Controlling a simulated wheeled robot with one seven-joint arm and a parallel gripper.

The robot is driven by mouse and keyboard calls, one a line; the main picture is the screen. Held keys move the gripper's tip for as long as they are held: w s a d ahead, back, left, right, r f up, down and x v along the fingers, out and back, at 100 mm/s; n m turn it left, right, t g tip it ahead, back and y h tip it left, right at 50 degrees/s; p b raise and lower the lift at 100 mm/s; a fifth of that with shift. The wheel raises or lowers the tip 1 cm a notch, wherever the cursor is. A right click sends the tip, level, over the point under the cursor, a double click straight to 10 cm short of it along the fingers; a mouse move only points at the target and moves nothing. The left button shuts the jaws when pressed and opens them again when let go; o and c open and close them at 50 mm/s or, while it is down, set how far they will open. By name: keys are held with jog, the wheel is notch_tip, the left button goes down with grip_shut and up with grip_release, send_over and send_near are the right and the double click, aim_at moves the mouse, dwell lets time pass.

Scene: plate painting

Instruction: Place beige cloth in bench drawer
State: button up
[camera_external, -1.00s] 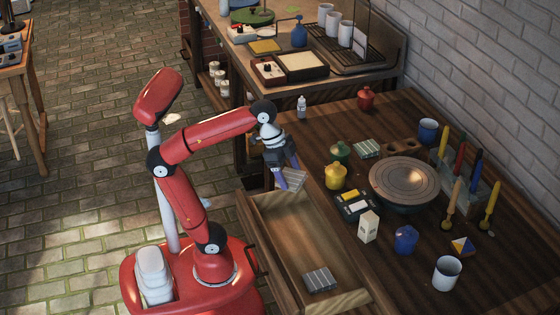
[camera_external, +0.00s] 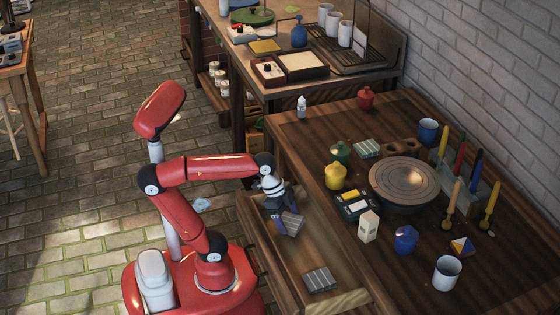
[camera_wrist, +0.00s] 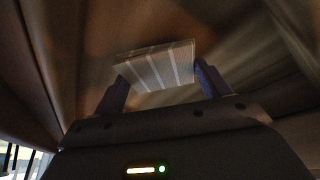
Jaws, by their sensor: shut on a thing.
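The beige cloth (camera_external: 291,223), a small folded striped piece that looks greyish, is held in my gripper (camera_external: 285,227). In the wrist view the cloth (camera_wrist: 157,66) sits between the two fingers, pale stripes showing. The bench drawer (camera_external: 341,300) is pulled open. My gripper points down over its far part, with the cloth at or just above the drawer opening; I cannot tell whether it touches the bottom. A second folded grey striped cloth (camera_external: 319,280) lies in the drawer's near end.
A green striped cloth (camera_external: 367,148) lies on the bench. A yellow jar (camera_external: 336,176), a palette box (camera_external: 357,203) and a white carton (camera_external: 369,227) stand near the drawer side. The drawer's middle floor (camera_external: 318,252) is bare.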

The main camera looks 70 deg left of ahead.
jog(key=shift+f, duration=0.85)
jog(key=shift+f, duration=0.2)
jog(key=o, duration=1)
jog(key=shift+c, duration=0.2)
jog(key=shift+r, duration=0.15)
jog(key=shift+r, duration=0.3)
jog(key=p+v, duration=0.2)
jog(key=v, duration=0.9)
jog(key=shift+s+a+r, duration=0.15)
jog(key=shift+r, duration=0.05)
